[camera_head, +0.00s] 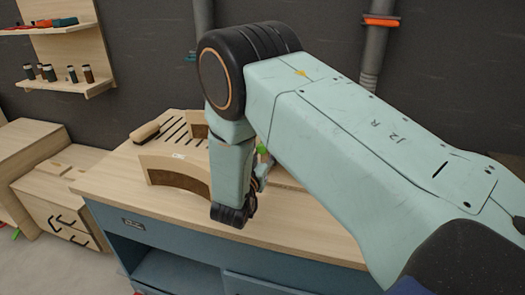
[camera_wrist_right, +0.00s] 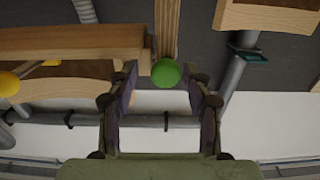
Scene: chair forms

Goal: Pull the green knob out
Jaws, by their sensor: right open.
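The green knob (camera_wrist_right: 166,73) is round and shows in the right wrist view at the end of a narrow wooden piece. My right gripper (camera_wrist_right: 160,72) is open, with one finger on each side of the knob. A gap shows beside the knob on the right; whether the left finger touches it I cannot tell. In the head view a small part of the green knob (camera_head: 262,149) shows beside my right forearm, which hides much of the area around it. My left gripper is in neither view.
A wooden-topped bench (camera_head: 120,190) with a blue base carries a curved wooden form (camera_head: 178,165) and a brush (camera_head: 145,132). Shelves (camera_head: 70,85) hang at the back left. The bench's front left is clear.

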